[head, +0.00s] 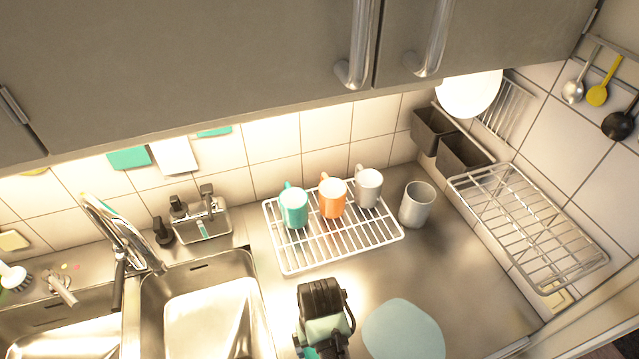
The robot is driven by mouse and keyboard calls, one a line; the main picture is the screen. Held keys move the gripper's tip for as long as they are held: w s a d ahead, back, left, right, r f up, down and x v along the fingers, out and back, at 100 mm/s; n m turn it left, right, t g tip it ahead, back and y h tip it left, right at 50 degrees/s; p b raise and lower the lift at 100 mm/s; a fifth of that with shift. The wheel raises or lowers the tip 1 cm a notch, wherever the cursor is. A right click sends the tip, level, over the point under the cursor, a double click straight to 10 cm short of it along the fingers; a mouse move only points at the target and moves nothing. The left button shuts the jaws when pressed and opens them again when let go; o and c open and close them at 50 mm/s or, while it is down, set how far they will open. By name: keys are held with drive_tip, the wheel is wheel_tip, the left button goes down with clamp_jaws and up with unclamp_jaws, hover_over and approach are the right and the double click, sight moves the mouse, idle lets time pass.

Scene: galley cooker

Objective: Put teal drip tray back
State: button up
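My gripper (322,318), dark with pale teal parts, is at the bottom middle over the steel counter, in front of the white wire rack (330,255). Its fingers are hidden, so I cannot tell whether it is open or shut. A small bright teal patch (307,353) shows beside it at the bottom edge. I cannot tell whether this is the drip tray or whether it is held. No whole teal tray is clearly visible.
A teal mug (293,208), an orange mug (332,199) and a light grey mug (368,188) stand on the rack. A grey cup (416,204) stands right of it. Sinks (205,310) lie left. A wall rack (525,225) and cabinets (200,70) overhang the counter.

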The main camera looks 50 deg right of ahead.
drive_tip(key=shift+f, duration=1.35)
drive_tip(key=shift+f, duration=0.15)
drive_tip(key=o, duration=1.2)
wheel_tip(320, 180, up, 12)
drive_tip(key=shift+r+b, duration=0.15)
drive_tip(key=shift+b, duration=0.15)
drive_tip(key=shift+s, duration=0.1)
